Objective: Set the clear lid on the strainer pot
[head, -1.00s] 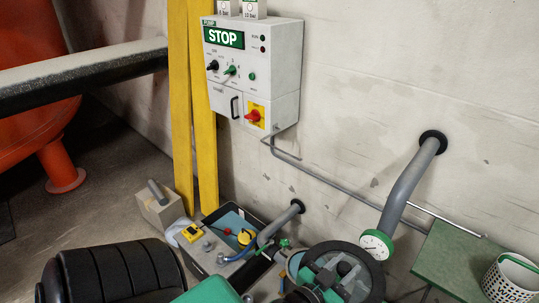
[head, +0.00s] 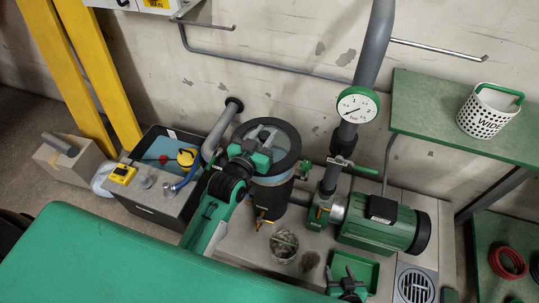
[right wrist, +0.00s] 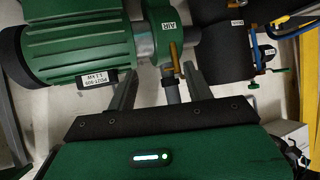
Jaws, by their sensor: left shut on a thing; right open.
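The clear lid (head: 286,154), a round pane with a dark rim, is in the head view over the dark strainer pot (head: 268,201). My left gripper (head: 262,146) is shut on the handle in the middle of the lid. The lid hides the pot's mouth, and I cannot tell whether the rim touches it. The pot's dark side also shows in the right wrist view (right wrist: 222,58). My right gripper (head: 347,285) is open and empty at the lower edge of the head view, by the green tray. Its fingers (right wrist: 158,80) point towards the pump in the right wrist view.
The green pump motor (head: 380,228) and a pipe with a pressure gauge (head: 357,105) stand right of the pot. A dark bin (head: 150,205) with a grey pipe is to its left. A green shelf (head: 430,115) carries a white perforated basket (head: 488,112).

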